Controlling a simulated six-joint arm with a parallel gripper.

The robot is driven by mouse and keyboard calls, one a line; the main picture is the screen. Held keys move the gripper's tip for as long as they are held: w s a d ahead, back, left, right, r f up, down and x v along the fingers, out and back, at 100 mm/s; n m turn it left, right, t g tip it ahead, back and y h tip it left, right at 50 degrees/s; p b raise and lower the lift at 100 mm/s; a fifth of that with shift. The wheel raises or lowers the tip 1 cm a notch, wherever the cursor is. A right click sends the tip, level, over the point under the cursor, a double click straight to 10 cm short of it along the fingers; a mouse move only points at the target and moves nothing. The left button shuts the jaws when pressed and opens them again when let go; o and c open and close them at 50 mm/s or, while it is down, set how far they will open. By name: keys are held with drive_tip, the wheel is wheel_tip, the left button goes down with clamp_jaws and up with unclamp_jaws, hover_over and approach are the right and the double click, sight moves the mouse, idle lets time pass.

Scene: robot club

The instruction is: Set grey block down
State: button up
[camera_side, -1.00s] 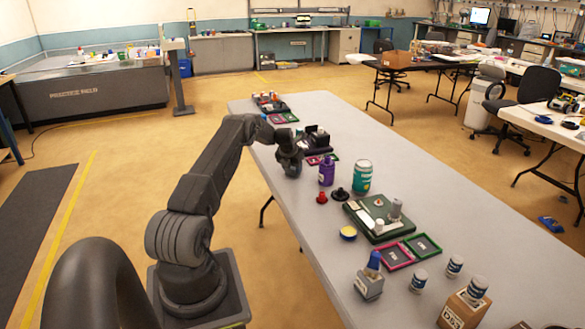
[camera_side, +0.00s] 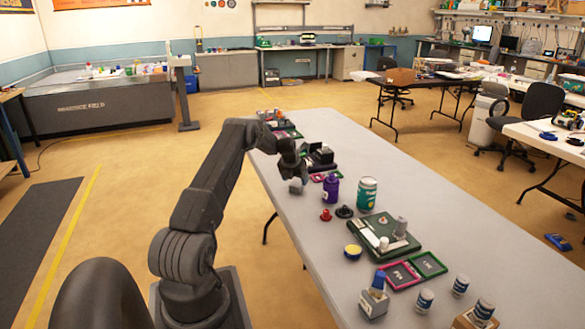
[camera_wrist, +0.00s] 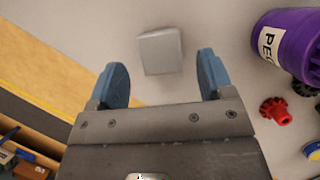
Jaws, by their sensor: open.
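The grey block (camera_wrist: 160,51) lies on the table near its left edge, between and beyond my open fingers in the wrist view. In the side view a small grey block shape (camera_side: 296,186) shows just under my gripper (camera_side: 292,172). My gripper (camera_wrist: 157,80) has its two blue fingers apart, with nothing between the tips that I can see touching them. Whether the block's underside rests fully flat is hard to tell.
A purple tub (camera_side: 331,190) stands to the right of my gripper, with a red gear piece (camera_side: 326,214) and a black one (camera_side: 344,211) in front. A teal can (camera_side: 367,194) and a green tray (camera_side: 357,238) stand farther right. Bare table lies around the block.

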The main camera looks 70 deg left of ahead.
drive_tip(key=v, duration=0.8)
drive_tip(key=w+d+r+m, duration=0.1)
drive_tip(key=d+r+m, duration=0.6)
drive_tip(key=d, duration=0.3)
drive_tip(key=w+d+r+m+t+h, duration=0.1)
drive_tip(key=w+d+r+m, duration=0.1)
drive_tip(key=d+r+m, duration=0.7)
drive_tip(key=w+d+r+m, duration=0.1)
drive_tip(key=d+r+m, duration=0.3)
drive_tip(key=d, duration=0.8)
drive_tip(key=s+d+r+m+t+h, duration=0.1)
drive_tip(key=s+d+m, duration=0.3)
drive_tip(key=d+m, duration=0.25)
drive_tip(key=s+d+r+m, duration=0.2)
drive_tip(key=s+d+m, duration=0.25)
drive_tip(key=d, duration=0.35)
drive_tip(key=s+d+f+m+h, duration=0.1)
drive_tip(key=s+d+f+m, duration=0.2)
drive_tip(key=s+d+m, duration=0.6)
drive_tip(key=s+m, duration=0.3)
drive_tip(key=m, duration=0.2)
drive_tip(key=shift+s+d, duration=0.2)
drive_tip(key=shift+s, duration=0.2)
